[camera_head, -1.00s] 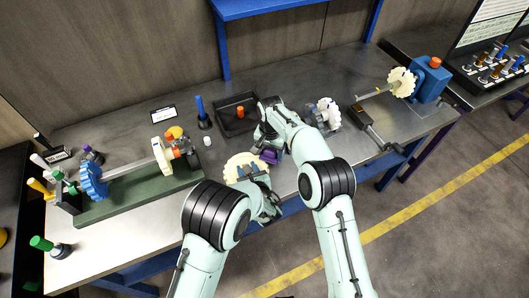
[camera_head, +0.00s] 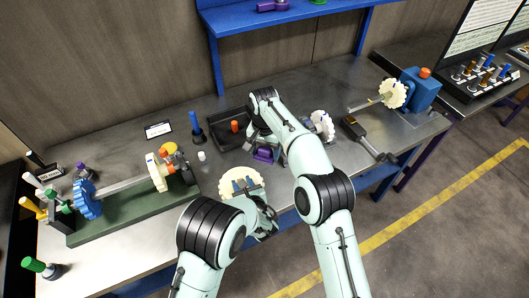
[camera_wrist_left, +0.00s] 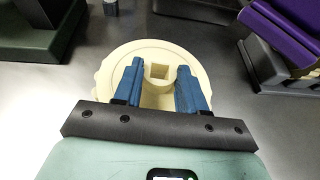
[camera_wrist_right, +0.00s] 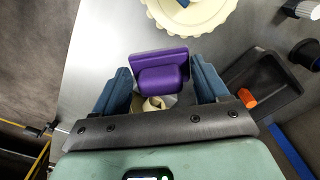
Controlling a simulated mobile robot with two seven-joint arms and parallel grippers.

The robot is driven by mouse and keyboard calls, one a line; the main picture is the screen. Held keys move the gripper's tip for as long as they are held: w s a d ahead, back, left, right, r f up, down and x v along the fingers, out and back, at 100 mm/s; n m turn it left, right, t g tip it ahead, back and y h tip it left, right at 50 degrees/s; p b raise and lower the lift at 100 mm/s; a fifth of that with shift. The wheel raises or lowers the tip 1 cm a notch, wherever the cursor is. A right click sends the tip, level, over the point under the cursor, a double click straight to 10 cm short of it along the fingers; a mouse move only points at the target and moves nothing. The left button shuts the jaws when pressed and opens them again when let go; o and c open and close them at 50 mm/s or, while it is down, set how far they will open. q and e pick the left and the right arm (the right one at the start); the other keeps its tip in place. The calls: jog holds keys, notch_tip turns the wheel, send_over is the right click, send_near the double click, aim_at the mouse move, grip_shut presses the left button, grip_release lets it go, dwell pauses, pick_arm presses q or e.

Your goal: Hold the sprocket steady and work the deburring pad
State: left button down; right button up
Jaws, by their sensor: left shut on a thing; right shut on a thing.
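The cream sprocket (camera_head: 238,177) lies low over the front of the bench. My left gripper (camera_wrist_left: 156,82) is shut on the sprocket's raised hub, a finger on each side; in the head view the left hand (camera_head: 262,212) is partly behind its own arm. The purple deburring pad (camera_wrist_right: 160,70) is between the blue fingers of my right gripper (camera_wrist_right: 160,80), which is shut on its handle. In the head view the pad (camera_head: 263,154) is behind and right of the sprocket. The right wrist view shows a gap between the pad and the sprocket's toothed rim (camera_wrist_right: 190,14).
A black tray (camera_head: 218,143) with an orange piece stands behind the pad. A small white cylinder (camera_head: 201,155) and a blue-handled tool (camera_head: 196,128) stand left of it. A green-based shaft fixture (camera_head: 130,208) fills the left. Another pale toothed wheel (camera_head: 323,126) is right of my right arm.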

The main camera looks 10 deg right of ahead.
dwell(0.3)
pick_arm(q)
jog(key=c, duration=0.6)
grip_release()
jog(key=shift+o, duration=0.2)
jog(key=shift+s, duration=0.1)
